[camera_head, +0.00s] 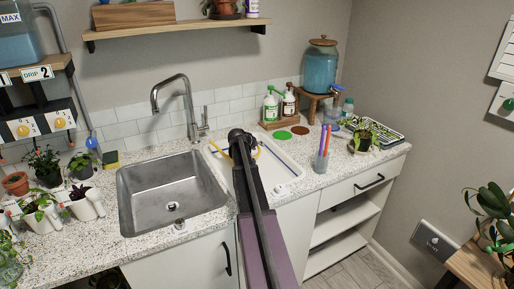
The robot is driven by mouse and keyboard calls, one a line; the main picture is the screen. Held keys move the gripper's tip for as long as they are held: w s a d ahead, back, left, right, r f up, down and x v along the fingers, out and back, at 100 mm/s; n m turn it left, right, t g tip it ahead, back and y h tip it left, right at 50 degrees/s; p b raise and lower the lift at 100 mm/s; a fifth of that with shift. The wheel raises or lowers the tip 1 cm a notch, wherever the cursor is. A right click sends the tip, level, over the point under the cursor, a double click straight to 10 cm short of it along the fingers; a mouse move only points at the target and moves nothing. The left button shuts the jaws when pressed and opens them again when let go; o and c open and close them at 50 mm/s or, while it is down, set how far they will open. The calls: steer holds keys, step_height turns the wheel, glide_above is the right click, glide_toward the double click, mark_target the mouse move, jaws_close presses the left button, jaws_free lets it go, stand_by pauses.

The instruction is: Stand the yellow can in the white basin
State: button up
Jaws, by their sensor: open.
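The white basin (284,171) is the shallow white tray set in the counter right of the steel sink, with a blue line on its floor. My arm crosses it and hides its middle. Thin yellow parts, probably of the yellow can (216,147), show to the left and right of my arm's end. The can's body is hidden, so I cannot tell whether it is upright or what it rests on. My gripper (240,135) is over the basin's back left part, close to the yellow parts. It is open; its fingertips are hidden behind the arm.
The steel sink (165,190) and tall tap (185,105) are left of my arm. A cup of pens (321,161) stands right of the basin. Soap bottles (271,106) and a blue jar (320,70) stand behind. Potted plants crowd the left counter.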

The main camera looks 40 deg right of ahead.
steer(key=p+v, duration=0.7)
steer(key=v, duration=0.5)
steer(key=shift+s, duration=0.1)
stand_by(0.9)
